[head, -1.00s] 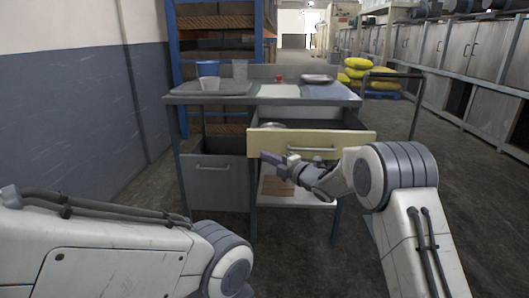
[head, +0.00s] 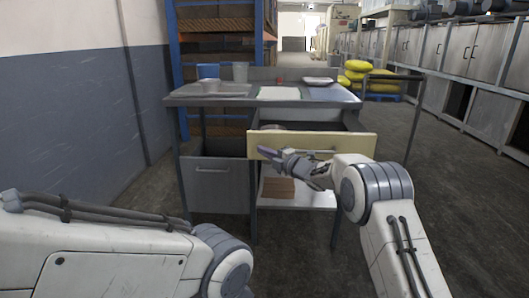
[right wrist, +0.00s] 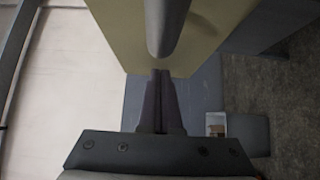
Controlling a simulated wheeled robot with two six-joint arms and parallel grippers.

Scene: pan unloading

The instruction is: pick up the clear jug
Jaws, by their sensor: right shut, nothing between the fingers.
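A tall clear vessel (head: 240,72), which looks like the clear jug, stands upright at the back left of the worktable (head: 180,96). A smaller clear cup (head: 211,85) stands in front and to the left of it. My right gripper (head: 266,153) is shut and empty, in front of the pale drawer front (head: 350,146), below the tabletop and well away from the jug. In the right wrist view its closed fingers (right wrist: 159,100) are close to a grey bar handle (right wrist: 166,25); I cannot tell whether they touch. My left arm shows, but its gripper is out of view.
The drawer stands pulled out under the tabletop, with a round dish partly visible inside. A blue container (head: 208,71), a white board (head: 279,93) and a plate (head: 318,81) are on the table. A brown stack (head: 279,187) lies on the lower shelf.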

